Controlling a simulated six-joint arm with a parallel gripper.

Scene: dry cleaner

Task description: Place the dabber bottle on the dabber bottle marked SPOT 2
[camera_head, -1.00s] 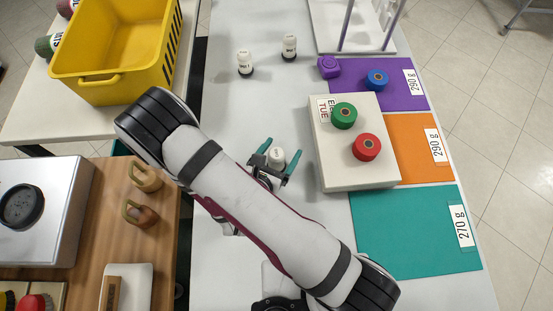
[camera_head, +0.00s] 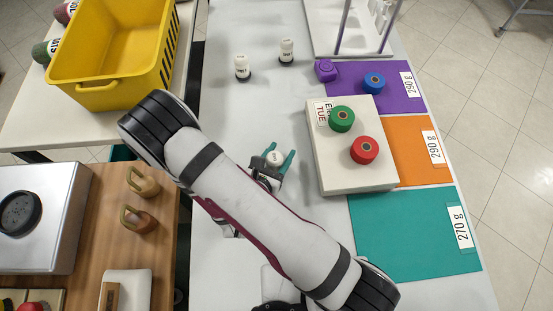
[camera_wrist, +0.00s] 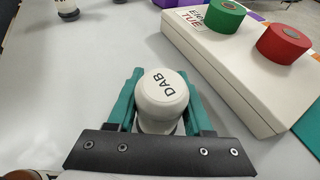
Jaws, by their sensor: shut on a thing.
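A white dabber bottle (camera_head: 275,158) with DAB printed on its round top stands between my gripper's green fingers. It also shows large in the wrist view (camera_wrist: 162,92). My gripper (camera_head: 280,151) is shut on it, one finger on each side. Its lower part is hidden, so I cannot tell whether it touches the table. Two more white bottles with dark bases, one on the left (camera_head: 242,67) and one on the right (camera_head: 286,51), stand upright farther back. Their small marks are too blurred to read, so I cannot tell which is SPOT 2.
A cream box (camera_head: 352,170) with a green roll (camera_head: 342,119) and a red roll (camera_head: 365,150) stands right of my gripper. A white rack (camera_head: 330,43) stands at the back. The table between my gripper and the two bottles is clear.

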